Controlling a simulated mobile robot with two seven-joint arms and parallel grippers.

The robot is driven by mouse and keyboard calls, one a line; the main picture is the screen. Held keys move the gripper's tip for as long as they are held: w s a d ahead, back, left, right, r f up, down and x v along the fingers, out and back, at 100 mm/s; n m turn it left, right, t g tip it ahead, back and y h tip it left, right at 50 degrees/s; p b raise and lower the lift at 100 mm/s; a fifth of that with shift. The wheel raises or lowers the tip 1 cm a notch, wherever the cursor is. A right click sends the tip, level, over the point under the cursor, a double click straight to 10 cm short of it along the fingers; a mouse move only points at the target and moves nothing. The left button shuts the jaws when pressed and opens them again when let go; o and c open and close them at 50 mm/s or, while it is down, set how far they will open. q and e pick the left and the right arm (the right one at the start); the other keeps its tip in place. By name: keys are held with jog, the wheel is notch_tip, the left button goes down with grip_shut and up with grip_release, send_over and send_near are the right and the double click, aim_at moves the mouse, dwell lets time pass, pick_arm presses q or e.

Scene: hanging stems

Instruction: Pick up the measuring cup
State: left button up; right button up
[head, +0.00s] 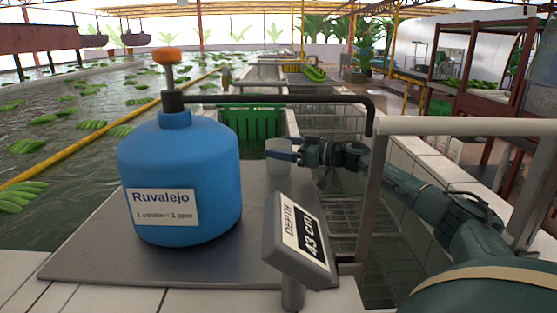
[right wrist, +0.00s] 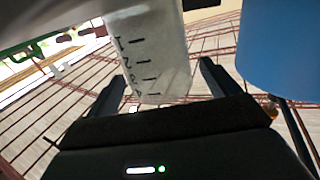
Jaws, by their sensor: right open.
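The measuring cup (head: 279,166) is a small translucent whitish cup on the grey metal plate, right of the blue jug. In the right wrist view the cup (right wrist: 152,48) shows dark graduation marks and numbers. My right gripper (head: 283,154) reaches in from the right with its fingers at the cup. In the right wrist view the open fingers (right wrist: 163,82) stand on either side of the cup's near end, with some gap visible. Contact cannot be told. My left gripper is not in view.
A blue jug (head: 170,170) labelled "Ruvalejo" with an orange-topped pump stands close left of the cup. A depth display (head: 297,240) reading 43 cm stands in front. A green crate (head: 250,122) and wire baskets (head: 345,216) lie behind and right. A metal rail (head: 460,127) passes above my right arm.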

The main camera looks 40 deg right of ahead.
jog(key=shift+c, duration=0.2)
jog(key=c, duration=1)
